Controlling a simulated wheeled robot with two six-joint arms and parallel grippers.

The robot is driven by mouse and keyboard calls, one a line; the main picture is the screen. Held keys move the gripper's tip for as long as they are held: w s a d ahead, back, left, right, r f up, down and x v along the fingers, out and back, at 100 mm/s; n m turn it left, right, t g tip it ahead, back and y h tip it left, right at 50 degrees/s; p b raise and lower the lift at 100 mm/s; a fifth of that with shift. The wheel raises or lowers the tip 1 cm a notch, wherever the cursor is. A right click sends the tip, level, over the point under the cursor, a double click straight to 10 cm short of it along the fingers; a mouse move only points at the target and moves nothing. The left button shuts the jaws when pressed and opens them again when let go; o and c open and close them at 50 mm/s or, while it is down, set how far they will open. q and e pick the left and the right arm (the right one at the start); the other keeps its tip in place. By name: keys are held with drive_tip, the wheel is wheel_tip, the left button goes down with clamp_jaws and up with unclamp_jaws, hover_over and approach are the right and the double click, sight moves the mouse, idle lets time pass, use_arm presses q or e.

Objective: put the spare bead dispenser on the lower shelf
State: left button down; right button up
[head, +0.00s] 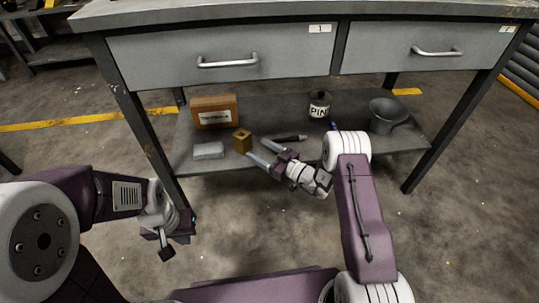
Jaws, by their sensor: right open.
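The lower shelf (350,149) is a dark grey board under the workbench. A small brass-yellow block (242,141) stands on it, left of centre. I cannot tell for sure whether this block or the grey funnel-shaped vessel (387,115) at the shelf's right is the bead dispenser. My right gripper (258,150) is open and empty at the shelf's front edge. Its two grey fingers point left at the brass block, with their tips just short of it or beside it. My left gripper (176,238) hangs low in front of the bench's left leg, apart from the shelf; its jaw opening is unclear.
A brown labelled box (215,112), a light grey block (208,151), a dark rod-like tool (290,138) and a black labelled tin (319,105) are on the shelf. Two drawers (225,55) hang above. Bench legs (136,115) flank the shelf. Bare shelf lies right of centre.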

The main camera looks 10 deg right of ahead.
drive_tip(key=s+d+b, duration=0.1)
drive_tip(key=b, duration=0.1)
drive_tip(key=s+d+f+b, duration=0.1)
drive_tip(key=b, duration=0.1)
drive_tip(key=shift+s+d+f, duration=0.15)
drive_tip(key=shift+s+d, duration=0.1)
drive_tip(key=shift+d, duration=0.05)
use_arm(q)
wheel_tip(320, 180, down, 6)
drive_tip(key=shift+f, duration=0.25)
use_arm(e)
drive_tip(key=shift+s+d+r, duration=0.3)
drive_tip(key=shift+s+r, duration=0.05)
drive_tip(key=shift+s, duration=0.1)
